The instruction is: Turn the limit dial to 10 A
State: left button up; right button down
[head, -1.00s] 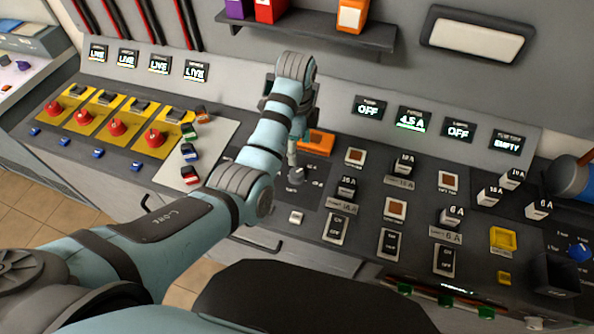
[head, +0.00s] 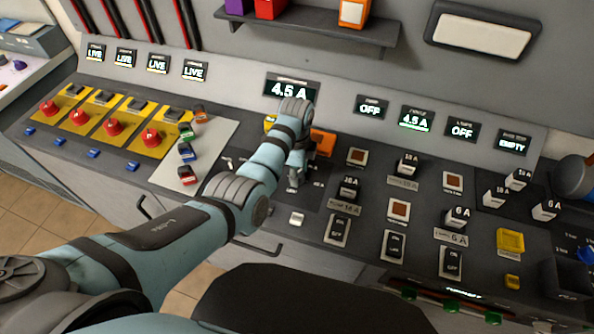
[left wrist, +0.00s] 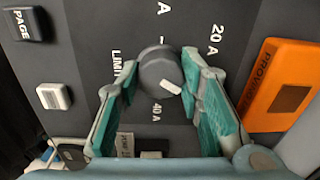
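The limit dial (left wrist: 158,72) is a round dark grey knob with a white pointer mark, beside the word LIMIT in the left wrist view. The mark points to the lower right, between the 20 A and 40 A labels. My left gripper (left wrist: 160,88) has its teal-padded fingers on both sides of the dial, apart from each other; a firm grip is not visible. In the head view my left gripper (head: 293,182) is low over the panel and hides the dial. The 10 A label is not clearly readable. My right gripper is not in view.
An orange block (left wrist: 283,85) lies close to the right finger. The display above the arm (head: 292,89) reads 4.5 A. Several switches and small blocks (head: 397,210) fill the panel to the right.

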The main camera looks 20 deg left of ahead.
pick_arm(q)
jog(key=c, duration=0.4)
